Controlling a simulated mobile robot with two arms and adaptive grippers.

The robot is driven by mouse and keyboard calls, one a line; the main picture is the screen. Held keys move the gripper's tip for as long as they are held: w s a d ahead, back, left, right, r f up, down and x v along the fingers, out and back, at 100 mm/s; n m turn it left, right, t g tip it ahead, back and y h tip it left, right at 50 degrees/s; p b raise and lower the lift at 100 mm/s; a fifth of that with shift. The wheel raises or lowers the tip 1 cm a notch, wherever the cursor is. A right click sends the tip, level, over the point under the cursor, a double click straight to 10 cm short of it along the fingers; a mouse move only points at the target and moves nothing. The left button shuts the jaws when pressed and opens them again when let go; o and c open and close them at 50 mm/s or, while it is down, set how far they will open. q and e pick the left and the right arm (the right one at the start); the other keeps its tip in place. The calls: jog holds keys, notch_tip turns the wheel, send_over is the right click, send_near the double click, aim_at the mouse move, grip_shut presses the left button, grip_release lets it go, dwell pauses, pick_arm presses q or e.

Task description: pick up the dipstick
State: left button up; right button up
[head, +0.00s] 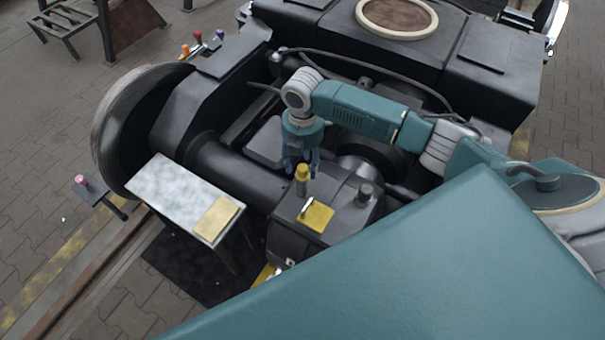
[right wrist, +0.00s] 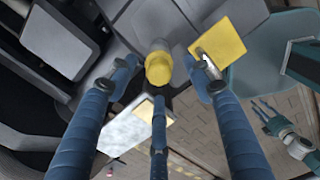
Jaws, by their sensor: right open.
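The dipstick, with a yellow round head (head: 303,172), stands upright in the top of the dark gearbox housing (head: 288,235). In the right wrist view its yellow head (right wrist: 158,66) lies between my spread fingers. My right gripper (head: 302,163) is open, pointing down over the head, its blue fingers around it. I cannot tell whether any finger touches it. In the right wrist view what looks like my left gripper (right wrist: 264,112) shows at the right edge, fingers apart and empty; it is not in the head view.
A yellow plate (head: 320,217) with a silver piece on it lies just in front of the dipstick. A dark cap (head: 364,195) stands to its right. A grey table with a tan pad (head: 175,190) is at the left. A large wheel (head: 118,125) is behind it.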

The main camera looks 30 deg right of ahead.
aim_at(303, 180)
notch_tip(303, 180, down, 2)
jog(key=shift+f, duration=0.15)
jog(key=shift+w+f, duration=0.1)
jog(key=shift+f, duration=0.15)
jog(key=shift+c, duration=1.3)
grip_shut()
pick_arm(q)
jog(key=shift+w+a+r, duration=0.1)
jog(key=shift+w+a, duration=0.05)
jog(key=shift+w, duration=0.15)
pick_arm(e)
jog(key=shift+r, duration=0.1)
